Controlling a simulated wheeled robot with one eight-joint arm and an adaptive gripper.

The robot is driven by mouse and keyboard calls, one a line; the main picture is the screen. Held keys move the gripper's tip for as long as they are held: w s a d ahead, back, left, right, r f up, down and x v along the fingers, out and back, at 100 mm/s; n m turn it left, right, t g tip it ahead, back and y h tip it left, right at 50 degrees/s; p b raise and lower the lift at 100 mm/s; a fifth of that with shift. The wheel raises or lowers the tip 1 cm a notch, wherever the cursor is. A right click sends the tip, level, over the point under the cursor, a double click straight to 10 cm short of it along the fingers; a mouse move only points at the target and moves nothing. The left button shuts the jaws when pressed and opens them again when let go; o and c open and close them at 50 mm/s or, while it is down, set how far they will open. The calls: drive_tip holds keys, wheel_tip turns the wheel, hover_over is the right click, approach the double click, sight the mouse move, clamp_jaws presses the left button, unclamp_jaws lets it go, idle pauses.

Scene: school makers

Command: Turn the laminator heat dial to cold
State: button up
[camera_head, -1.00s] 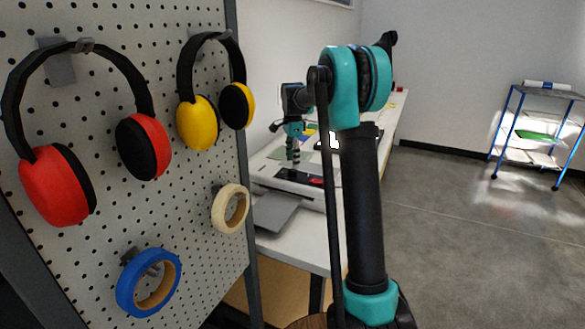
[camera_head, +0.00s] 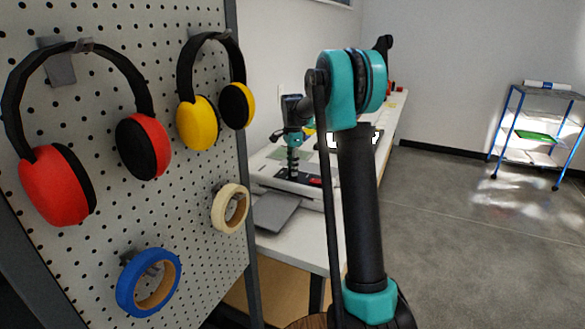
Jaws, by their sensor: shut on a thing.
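The laminator (camera_head: 272,187) is a white, low machine on the white table, with a grey tray (camera_head: 273,212) at its front and a dark panel with red on its top. My gripper (camera_head: 292,172) points down at the top of the laminator, its fingertips at or just above the panel. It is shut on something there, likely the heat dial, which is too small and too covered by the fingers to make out. The dial's setting cannot be read.
A pegboard at the left holds red earmuffs (camera_head: 57,187), yellow earmuffs (camera_head: 198,122), a blue tape roll (camera_head: 147,283) and a cream tape roll (camera_head: 230,208). A blue-framed cart (camera_head: 511,130) stands far right. The floor (camera_head: 470,230) between is clear.

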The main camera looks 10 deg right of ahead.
drive_tip(key=shift+n, duration=0.4)
clamp_jaws()
drive_tip(key=n, duration=0.3)
drive_tip(key=shift+n, duration=0.4)
drive_tip(key=n, duration=0.4)
drive_tip(key=shift+n, duration=0.3)
drive_tip(key=n, duration=0.8)
drive_tip(key=shift+n, duration=0.3)
drive_tip(key=o, duration=1)
unclamp_jaws()
